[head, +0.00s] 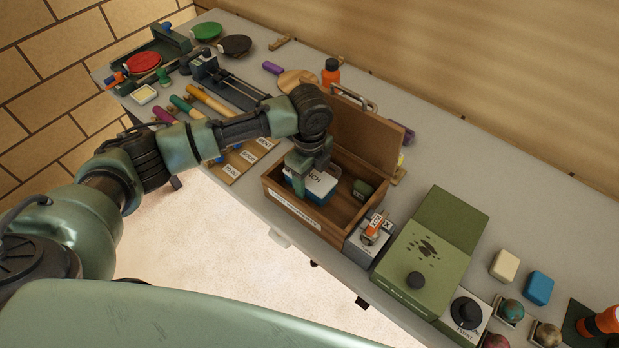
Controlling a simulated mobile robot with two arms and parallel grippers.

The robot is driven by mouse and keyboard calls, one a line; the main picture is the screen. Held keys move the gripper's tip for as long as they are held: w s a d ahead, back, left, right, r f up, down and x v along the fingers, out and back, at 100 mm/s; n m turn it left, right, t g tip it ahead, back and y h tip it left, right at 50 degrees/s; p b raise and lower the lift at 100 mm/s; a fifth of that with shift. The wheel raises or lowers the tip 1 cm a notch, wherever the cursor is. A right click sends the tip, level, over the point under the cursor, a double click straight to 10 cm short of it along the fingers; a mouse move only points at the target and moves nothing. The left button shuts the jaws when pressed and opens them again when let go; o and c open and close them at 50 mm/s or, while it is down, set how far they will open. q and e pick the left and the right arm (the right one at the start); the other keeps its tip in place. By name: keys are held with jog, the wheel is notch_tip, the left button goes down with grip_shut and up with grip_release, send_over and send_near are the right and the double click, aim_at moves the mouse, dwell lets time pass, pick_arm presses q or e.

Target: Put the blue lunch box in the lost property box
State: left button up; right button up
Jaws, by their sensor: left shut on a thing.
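The lost property box (281,204) is a wooden box on the bench with a white label on its front; its lid (362,140) stands open at the back. The blue lunch box (322,184), with a pale lettered top, shows within the box's walls. My left gripper (303,178) reaches down into the box from above and is shut on the lunch box. The gripper hides part of the lunch box. I cannot tell whether the lunch box touches the bottom. My right gripper is not in view.
A small green item (363,189) lies in the box, right of the lunch box. A green machine (428,248) stands to the right. An orange bottle (330,73) stands behind. Paddles, including a red one (143,62), and coloured rods lie to the left.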

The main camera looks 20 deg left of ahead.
aim_at(310, 175)
pick_arm(q)
jog(key=shift+f, duration=0.55)
jog(key=o, duration=1.2)
jog(key=shift+r, duration=0.1)
jog(key=shift+r, duration=0.3)
notch_tip(310, 175, up, 12)
jog(key=b, duration=0.3)
jog(key=shift+f, duration=0.1)
jog(key=shift+r+b, duration=0.3)
jog(key=shift+r, duration=0.05)
